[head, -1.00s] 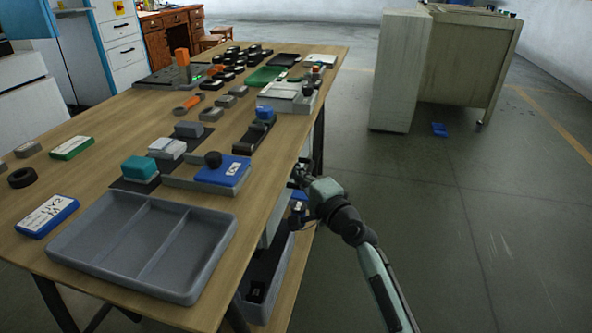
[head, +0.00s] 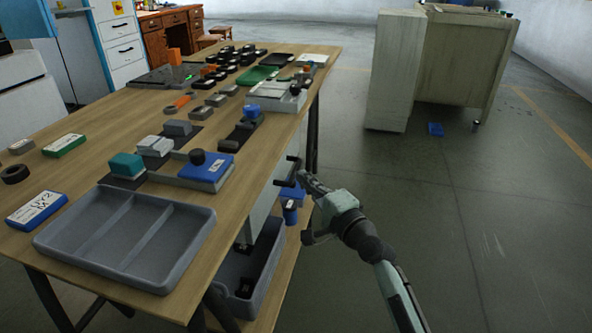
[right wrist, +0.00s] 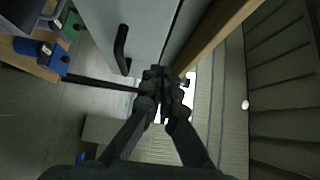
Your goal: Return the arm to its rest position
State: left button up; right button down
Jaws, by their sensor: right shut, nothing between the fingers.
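My right arm comes in from the lower right in the head view. Its gripper (head: 304,178) is shut and empty. It is beside the right edge of the workbench, near a black handle (head: 288,172) on the drawer unit under the top. In the right wrist view the two fingers (right wrist: 163,76) meet at their tips, with nothing between them. The black handle (right wrist: 121,50) shows left of the tips there, apart from them in the picture. My left gripper is not in view.
The wooden workbench (head: 104,153) carries a grey divided tray (head: 128,235), several blocks and boxes. A grey bin (head: 254,262) and blue containers (head: 290,208) sit below its top. A pale cabinet (head: 396,75) stands behind. The floor (head: 450,240) to the right is clear.

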jog(key=s+d+f+n+g+h+p, duration=0.15)
jog(key=s+d+f+n+g, duration=0.3)
jog(key=s+f, duration=0.55)
jog(key=s+d+f+n+g+h+p, duration=0.1)
jog(key=s+d+f+n+g+h, duration=0.2)
jog(key=s+d+f+n, duration=0.5)
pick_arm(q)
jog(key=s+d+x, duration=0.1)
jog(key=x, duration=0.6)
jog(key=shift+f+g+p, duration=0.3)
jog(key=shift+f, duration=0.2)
pick_arm(e)
jog(key=s+d+f+g+h, duration=0.2)
jog(key=s+d+f, duration=0.2)
jog(key=s, duration=0.4)
jog(key=s+d+f+n+g+h, duration=0.1)
jog(key=s+d+f+g+h, duration=0.2)
jog(key=s+d, duration=0.4)
jog(key=shift+s+f+h, duration=0.35)
jog(key=shift+s+f, duration=0.35)
jog(key=shift+s, duration=0.3)
